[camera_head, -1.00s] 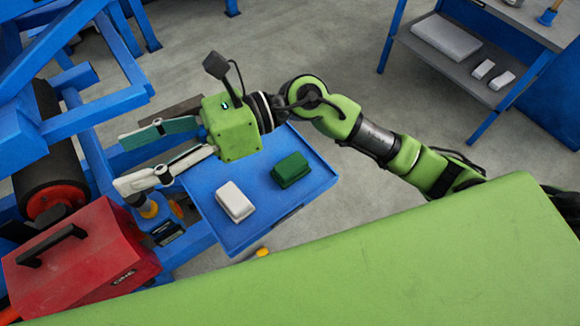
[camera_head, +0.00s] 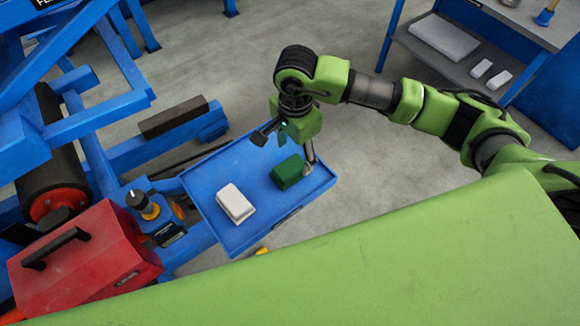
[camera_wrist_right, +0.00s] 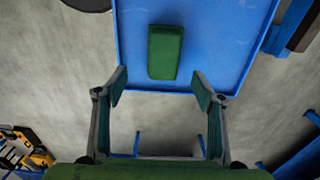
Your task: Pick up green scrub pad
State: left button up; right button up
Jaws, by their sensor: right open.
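The green scrub pad (camera_head: 288,172) lies on the blue tray (camera_head: 222,224), right of a white pad (camera_head: 236,203). In the right wrist view the green scrub pad (camera_wrist_right: 165,52) lies near the edge of the blue tray (camera_wrist_right: 205,82). My right gripper (camera_wrist_right: 160,88) is open and empty, its two fingers apart on either side of the pad's line, with the pad ahead of the fingertips. My left gripper is not in view.
A red case (camera_head: 85,262) with a black handle stands at the lower left, near a blue frame with a black roller (camera_head: 45,150). A grey shelf (camera_head: 450,65) with white blocks stands at the upper right. The tray has a low raised rim.

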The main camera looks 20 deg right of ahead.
aim_at(290, 166)
jog(key=shift+f, duration=0.95)
jog(key=shift+a+f+p, duration=0.2)
jog(key=shift+f+p, duration=0.35)
jog(key=shift+p, duration=0.05)
jog(key=f, duration=0.1)
jog(key=f+p, duration=0.1)
jog(key=f, duration=0.1)
jog(key=shift+w+a+f, duration=0.15)
jog(key=shift+a+f, duration=0.15)
jog(key=shift+f, duration=0.4)
jog(key=c, duration=1.3)
jog(key=shift+c, duration=0.3)
jog(key=shift+r, duration=0.1)
